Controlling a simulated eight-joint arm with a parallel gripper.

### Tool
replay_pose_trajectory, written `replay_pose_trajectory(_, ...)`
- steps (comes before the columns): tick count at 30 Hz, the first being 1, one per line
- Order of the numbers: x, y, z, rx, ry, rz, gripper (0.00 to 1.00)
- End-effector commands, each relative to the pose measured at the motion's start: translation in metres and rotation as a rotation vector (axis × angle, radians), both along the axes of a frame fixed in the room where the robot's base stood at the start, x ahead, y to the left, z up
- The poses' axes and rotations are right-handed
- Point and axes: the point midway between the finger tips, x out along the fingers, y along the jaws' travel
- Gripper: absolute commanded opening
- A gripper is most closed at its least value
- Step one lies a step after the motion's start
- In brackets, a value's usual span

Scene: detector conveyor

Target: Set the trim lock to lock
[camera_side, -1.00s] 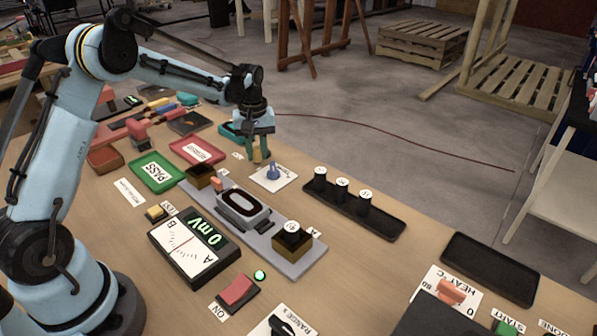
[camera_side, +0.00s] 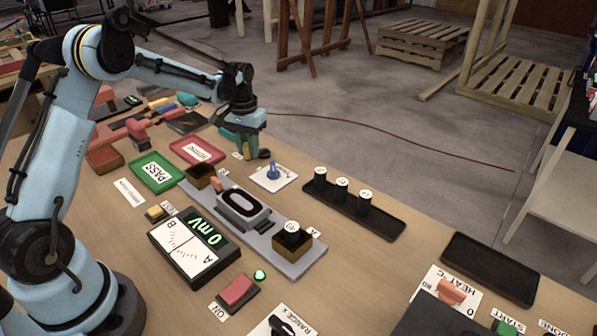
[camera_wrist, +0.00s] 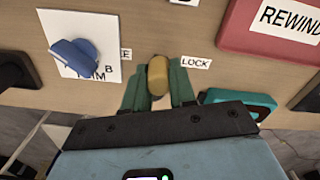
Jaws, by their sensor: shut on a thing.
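The trim lock shows in the wrist view as an upright tan knob (camera_wrist: 157,75), between a LOCK label (camera_wrist: 195,62) on its right and a partly hidden label ending in E (camera_wrist: 125,55) on its left. My gripper (camera_wrist: 158,85) has its green fingers on both sides of the knob and is shut on it. In the side view my gripper (camera_side: 245,150) is low over the table, behind the trim card, and the knob is hidden by the fingers. I cannot tell exactly where the knob's base stands.
A blue trim knob (camera_side: 272,170) stands on a white card close by. The red REWIND tray (camera_side: 182,142) is on the LOCK side. A teal device (camera_wrist: 237,97) lies close to my right finger in the wrist view.

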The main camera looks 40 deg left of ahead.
Motion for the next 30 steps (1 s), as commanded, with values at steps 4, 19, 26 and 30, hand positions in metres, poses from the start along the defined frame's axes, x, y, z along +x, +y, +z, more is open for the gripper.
replay_pose_trajectory(4,0.003,0.007,0.0,0.003,-0.008,-0.128,0.0)
replay_pose_trajectory(19,0.008,0.019,0.001,0.003,-0.008,-0.42,0.0)
replay_pose_trajectory(26,0.01,0.02,0.001,0.002,-0.009,-0.462,0.0)
replay_pose_trajectory(30,0.01,0.02,0.001,0.002,-0.009,-0.468,0.0)
